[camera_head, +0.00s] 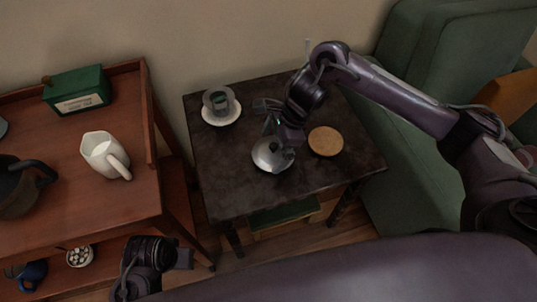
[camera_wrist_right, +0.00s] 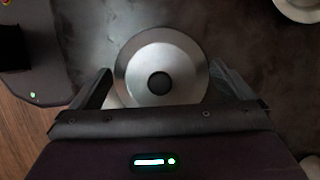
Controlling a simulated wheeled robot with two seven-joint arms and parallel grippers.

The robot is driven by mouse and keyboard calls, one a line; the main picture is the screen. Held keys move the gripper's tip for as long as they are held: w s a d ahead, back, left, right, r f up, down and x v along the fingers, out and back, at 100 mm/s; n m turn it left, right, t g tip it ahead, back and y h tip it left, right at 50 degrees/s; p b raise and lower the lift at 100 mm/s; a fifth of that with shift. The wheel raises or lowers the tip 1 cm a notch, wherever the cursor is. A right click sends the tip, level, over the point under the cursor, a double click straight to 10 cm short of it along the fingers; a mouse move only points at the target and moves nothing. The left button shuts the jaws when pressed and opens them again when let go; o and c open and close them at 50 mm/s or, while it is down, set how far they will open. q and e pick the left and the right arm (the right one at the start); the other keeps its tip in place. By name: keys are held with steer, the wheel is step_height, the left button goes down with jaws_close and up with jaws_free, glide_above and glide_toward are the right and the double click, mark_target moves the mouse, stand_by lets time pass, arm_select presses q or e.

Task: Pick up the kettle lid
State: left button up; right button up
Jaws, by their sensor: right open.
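The kettle lid (camera_head: 271,155) is a round, shiny metal disc lying on the dark side table (camera_head: 225,175). In the right wrist view the lid (camera_wrist_right: 144,72) shows from above with a dark round knob (camera_wrist_right: 159,83) at its middle. My right gripper (camera_head: 279,139) is over the lid in the head view and hides part of it. In the right wrist view its fingers (camera_wrist_right: 160,90) are spread apart on either side of the lid, with nothing held between them. A dark kettle (camera_head: 18,190) stands on the wooden cart at the left. My left gripper (camera_head: 150,262) shows only partly at the bottom.
A cup on a white saucer (camera_head: 222,119) stands at the table's back left. A round cork mat (camera_head: 326,141) lies right of the lid. The wooden cart (camera_head: 125,215) holds a white pitcher (camera_head: 101,153) and a green box (camera_head: 78,90). A green armchair (camera_head: 425,50) stands at right.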

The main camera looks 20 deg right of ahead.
steer(key=shift+s+f, duration=0.15)
steer(key=shift+f, duration=0.1)
jaws_close()
stand_by(0.5)
